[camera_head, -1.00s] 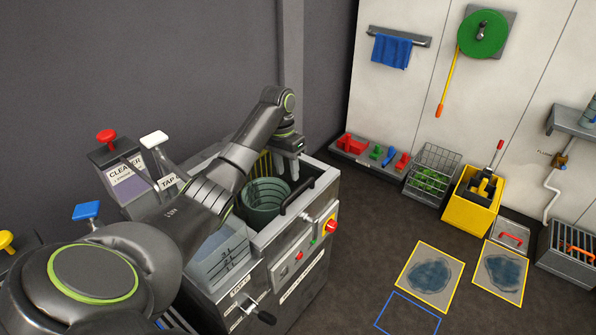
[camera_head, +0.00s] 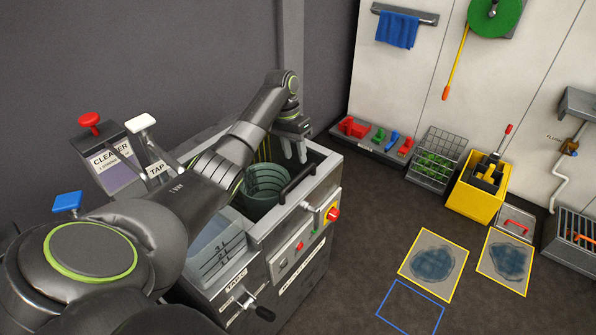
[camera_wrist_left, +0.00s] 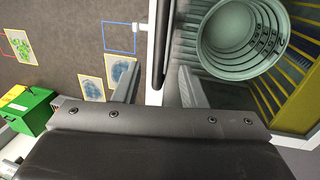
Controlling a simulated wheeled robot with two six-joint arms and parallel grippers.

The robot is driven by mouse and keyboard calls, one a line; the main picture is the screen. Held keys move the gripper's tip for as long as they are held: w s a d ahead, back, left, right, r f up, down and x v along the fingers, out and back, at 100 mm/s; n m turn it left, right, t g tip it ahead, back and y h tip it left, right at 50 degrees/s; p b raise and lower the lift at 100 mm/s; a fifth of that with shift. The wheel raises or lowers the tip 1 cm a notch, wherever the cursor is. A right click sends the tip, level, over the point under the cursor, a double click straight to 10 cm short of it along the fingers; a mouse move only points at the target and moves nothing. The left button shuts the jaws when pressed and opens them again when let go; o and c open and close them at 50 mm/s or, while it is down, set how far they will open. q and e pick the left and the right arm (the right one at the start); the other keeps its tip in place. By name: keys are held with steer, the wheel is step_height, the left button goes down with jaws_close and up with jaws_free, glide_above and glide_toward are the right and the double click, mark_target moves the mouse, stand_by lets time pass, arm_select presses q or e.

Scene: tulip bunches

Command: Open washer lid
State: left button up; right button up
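The washer (camera_head: 310,262) is a grey machine with an open-looking top bay. Inside is a green ribbed drum or bucket (camera_head: 262,190) beside yellow slats. A black bar handle (camera_head: 298,183) runs along the bay's front side; I cannot make out a separate lid panel. My left gripper (camera_head: 295,157) points down over the bay's far right corner, behind the handle in the head view. In the left wrist view its two fingers (camera_wrist_left: 158,72) are apart, with the black handle (camera_wrist_left: 160,40) appearing between them; contact cannot be told. My right gripper is not in view.
A red knob (camera_head: 333,214) and a crank (camera_head: 255,308) stick out of the washer front. Clear bins (camera_head: 218,250) and the CLEANER (camera_head: 105,160) and TAP dispensers stand left. A yellow bucket (camera_head: 477,195) and wire basket (camera_head: 436,160) stand by the wall.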

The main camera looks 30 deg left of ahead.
mark_target(299, 175)
arm_select(q)
steer(key=f, duration=0.3)
steer(key=d+f, duration=0.1)
steer(key=f, duration=0.2)
steer(key=shift+s+d+f, duration=0.1)
steer(key=shift+d+f, duration=0.05)
steer(key=shift+f, duration=0.05)
jaws_close()
